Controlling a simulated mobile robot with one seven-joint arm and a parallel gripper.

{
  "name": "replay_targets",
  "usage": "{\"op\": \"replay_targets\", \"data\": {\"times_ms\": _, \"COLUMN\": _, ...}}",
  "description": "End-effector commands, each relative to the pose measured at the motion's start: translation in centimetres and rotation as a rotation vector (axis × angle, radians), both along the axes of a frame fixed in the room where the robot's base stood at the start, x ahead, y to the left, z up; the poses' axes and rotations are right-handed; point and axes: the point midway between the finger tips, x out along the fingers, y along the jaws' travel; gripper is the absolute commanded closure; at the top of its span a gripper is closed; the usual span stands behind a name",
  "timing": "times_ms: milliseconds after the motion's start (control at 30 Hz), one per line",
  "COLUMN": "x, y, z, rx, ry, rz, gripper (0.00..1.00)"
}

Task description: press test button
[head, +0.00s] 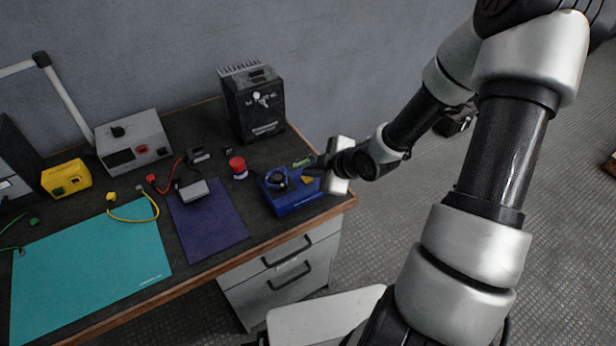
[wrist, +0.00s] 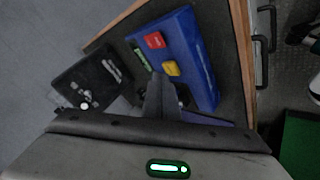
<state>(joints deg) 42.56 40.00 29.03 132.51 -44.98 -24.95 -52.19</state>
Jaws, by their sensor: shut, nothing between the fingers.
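A blue tester box (head: 290,200) sits at the right end of the dark bench, with a black knob, a green display (head: 302,162) and a yellow button (head: 307,179). In the wrist view the box (wrist: 198,60) shows a red button (wrist: 154,40) and a yellow button (wrist: 171,68). No label is readable, so I cannot tell which is the test button. My gripper (head: 316,166) is shut and empty, reaching over the box from the right. Its fingertips (wrist: 158,80) appear close to the yellow button; contact cannot be told. The fingers partly hide the box face.
A black power unit (head: 253,105) stands behind the box. A red round button (head: 237,166) on a pale base is to its left. A purple mat (head: 215,225), a teal mat (head: 90,260), a grey instrument (head: 133,142) and a yellow box (head: 66,178) lie further left.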

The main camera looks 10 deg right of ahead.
Motion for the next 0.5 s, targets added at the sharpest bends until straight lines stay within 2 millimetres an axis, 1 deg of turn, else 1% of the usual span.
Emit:
{"op": "replay_targets", "data": {"times_ms": 167, "x": 0.0, "y": 0.0, "z": 0.3, "rx": 0.0, "ry": 0.0, "rz": 0.0, "gripper": 1.0}}
{"op": "replay_targets", "data": {"times_ms": 500, "x": 0.0, "y": 0.0, "z": 3.6, "rx": 0.0, "ry": -0.001, "rz": -0.001, "gripper": 1.0}}
